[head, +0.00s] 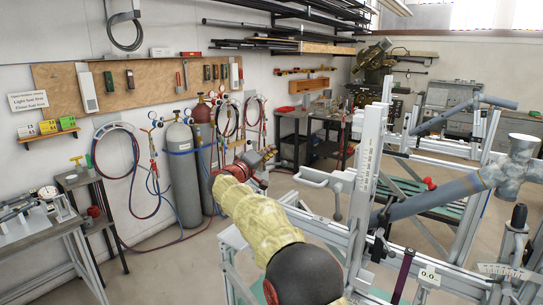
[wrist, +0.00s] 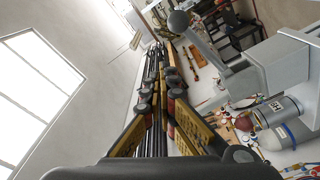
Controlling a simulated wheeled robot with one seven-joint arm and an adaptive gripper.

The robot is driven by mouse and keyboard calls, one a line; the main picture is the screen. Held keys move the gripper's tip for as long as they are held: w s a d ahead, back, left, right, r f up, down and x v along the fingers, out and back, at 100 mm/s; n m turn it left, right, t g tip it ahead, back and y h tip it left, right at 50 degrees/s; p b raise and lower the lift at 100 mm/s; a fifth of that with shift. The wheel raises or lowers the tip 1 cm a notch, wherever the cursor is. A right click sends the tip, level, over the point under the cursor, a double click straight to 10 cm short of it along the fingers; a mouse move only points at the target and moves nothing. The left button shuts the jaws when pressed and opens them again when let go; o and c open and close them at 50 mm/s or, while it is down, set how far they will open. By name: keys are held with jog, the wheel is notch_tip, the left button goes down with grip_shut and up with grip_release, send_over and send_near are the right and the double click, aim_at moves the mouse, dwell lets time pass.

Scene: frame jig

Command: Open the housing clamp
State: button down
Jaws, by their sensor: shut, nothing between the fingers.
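The frame jig (head: 365,165) stands at the right in the head view. A pale grey lever (head: 318,179) with a rounded end sticks out to the left from its upright. It seems to be the ball-ended lever (wrist: 196,42) at the upper right of the wrist view, joined to a grey block (wrist: 275,72). I cannot tell for certain that this is the housing clamp. My gripper (head: 270,153) is left of the lever, a little above it in the picture and apart from it. Its fingers are shut and empty, meeting at the tips in the wrist view (wrist: 158,52).
Blue-grey tubes (head: 440,196) run through the jig, with a dark-knobbed lever (head: 519,216) at the right. Gas cylinders (head: 181,160) stand by the wall behind my arm. A side table (head: 40,235) is at the far left. Open floor lies between table and jig.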

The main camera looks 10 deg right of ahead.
jog(key=p+v, duration=0.1)
jog(key=v, duration=0.8)
jog(key=shift+w+f, duration=0.2)
jog(key=shift+a, duration=0.15)
